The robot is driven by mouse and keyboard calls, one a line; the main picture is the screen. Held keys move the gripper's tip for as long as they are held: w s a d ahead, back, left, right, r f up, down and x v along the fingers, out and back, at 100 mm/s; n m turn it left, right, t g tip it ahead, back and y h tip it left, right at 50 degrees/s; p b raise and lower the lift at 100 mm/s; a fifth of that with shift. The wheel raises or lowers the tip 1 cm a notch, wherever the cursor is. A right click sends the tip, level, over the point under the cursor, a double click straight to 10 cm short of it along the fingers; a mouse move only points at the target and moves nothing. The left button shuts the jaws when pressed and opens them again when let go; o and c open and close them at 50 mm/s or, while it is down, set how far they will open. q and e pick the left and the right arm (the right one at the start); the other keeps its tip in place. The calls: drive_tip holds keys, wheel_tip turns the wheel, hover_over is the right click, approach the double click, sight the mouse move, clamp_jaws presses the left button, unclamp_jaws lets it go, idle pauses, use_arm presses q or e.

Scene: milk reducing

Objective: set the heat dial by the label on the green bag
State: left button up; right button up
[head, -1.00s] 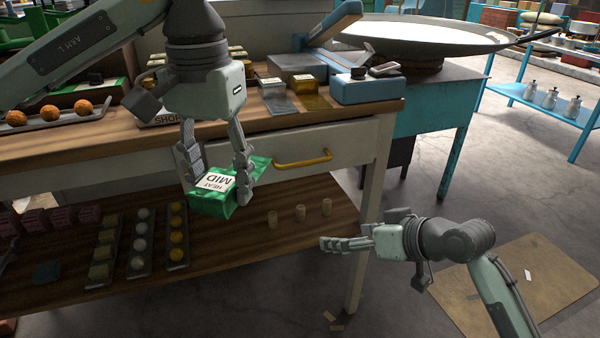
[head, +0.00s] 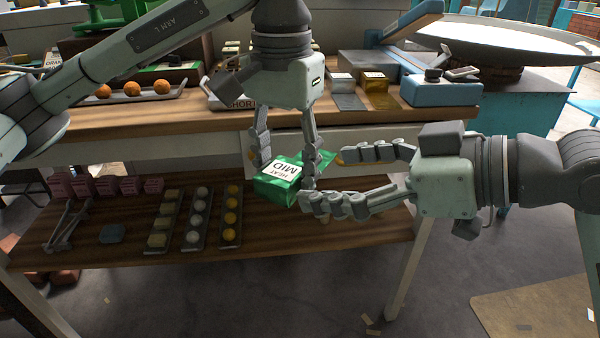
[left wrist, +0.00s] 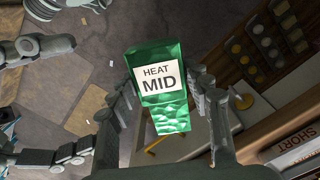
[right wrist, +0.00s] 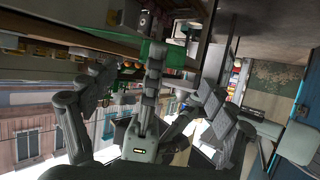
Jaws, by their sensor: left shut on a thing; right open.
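The green bag (head: 264,189) has a white label reading HEAT MID. My left gripper (head: 285,172) is shut on it and holds it in front of the bench, above the lower shelf. The label is clear in the left wrist view (left wrist: 160,118). My right gripper (head: 327,180) is open at the bag's right side, its fingers pointing left. One left-gripper finger appears between them; I cannot tell whether they touch the bag. In the right wrist view the bag's green edge (right wrist: 153,50) shows ahead. A black knob (head: 433,74) sits on a blue box; I cannot read any marks on it.
The blue box (head: 440,92) stands at the bench's right end, near a wide pan (head: 510,40) on a teal stand. Trays of balls and blocks (head: 195,225) lie on the lower shelf. Orange balls on a tray (head: 140,97) are at left. The floor in front is mostly clear.

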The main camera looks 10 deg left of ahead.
sight(288, 176)
drive_tip(key=x, duration=0.8)
drive_tip(key=shift+w, duration=0.1)
drive_tip(key=c, duration=1.2)
use_arm(q)
drive_tip(key=o, duration=1.3)
drive_tip(key=shift+c, duration=0.2)
use_arm(e)
drive_tip(key=shift+c, duration=0.2)
